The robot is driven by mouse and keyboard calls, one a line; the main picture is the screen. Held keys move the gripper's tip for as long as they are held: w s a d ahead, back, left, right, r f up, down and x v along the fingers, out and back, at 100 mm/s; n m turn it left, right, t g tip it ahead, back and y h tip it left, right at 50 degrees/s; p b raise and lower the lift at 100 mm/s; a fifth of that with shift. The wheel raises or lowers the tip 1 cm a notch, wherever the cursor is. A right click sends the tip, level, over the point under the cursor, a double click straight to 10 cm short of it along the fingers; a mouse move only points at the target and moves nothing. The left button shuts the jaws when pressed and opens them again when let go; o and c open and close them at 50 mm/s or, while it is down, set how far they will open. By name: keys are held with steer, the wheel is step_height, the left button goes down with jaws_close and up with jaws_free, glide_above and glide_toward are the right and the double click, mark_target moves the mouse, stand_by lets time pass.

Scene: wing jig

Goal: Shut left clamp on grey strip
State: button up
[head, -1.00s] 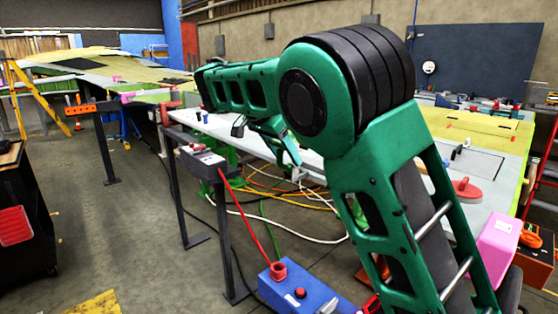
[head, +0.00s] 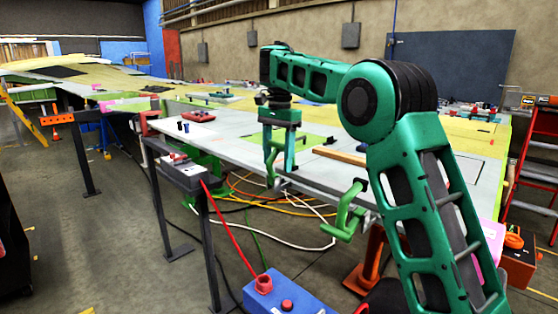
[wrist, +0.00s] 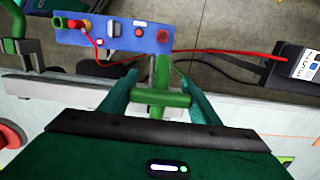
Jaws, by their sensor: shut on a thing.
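My gripper (head: 279,172) is over the front edge of the long table, its fingers pointing down. In the wrist view, my gripper (wrist: 162,88) is shut on a green bar of the left clamp (wrist: 172,100), which lies crosswise between the fingers. The clamp's green upright shows beyond that bar. In the head view my fingers mostly hide this clamp. The grey strip (wrist: 245,112) runs along the table edge beneath the clamp. Whether the clamp's jaw touches the strip cannot be seen.
Another green clamp (head: 347,212) hangs on the edge to the right. A blue box (head: 290,294) with a red cable stands below in front, and a dark control box (head: 190,174) on a post stands left. A wooden bar (head: 339,154) lies on the table.

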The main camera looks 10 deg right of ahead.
steer(key=shift+w+d+r+y, duration=0.1)
steer(key=shift+w+y, duration=0.1)
steer(key=shift+y, duration=0.1)
stand_by(0.4)
steer(key=o, duration=1.5)
steer(key=shift+w, duration=0.1)
steer(key=r, duration=0.7)
steer(key=d+r, duration=0.1)
steer(key=r, duration=0.2)
steer(key=shift+w+r, duration=0.25)
steer(key=shift+w, duration=0.15)
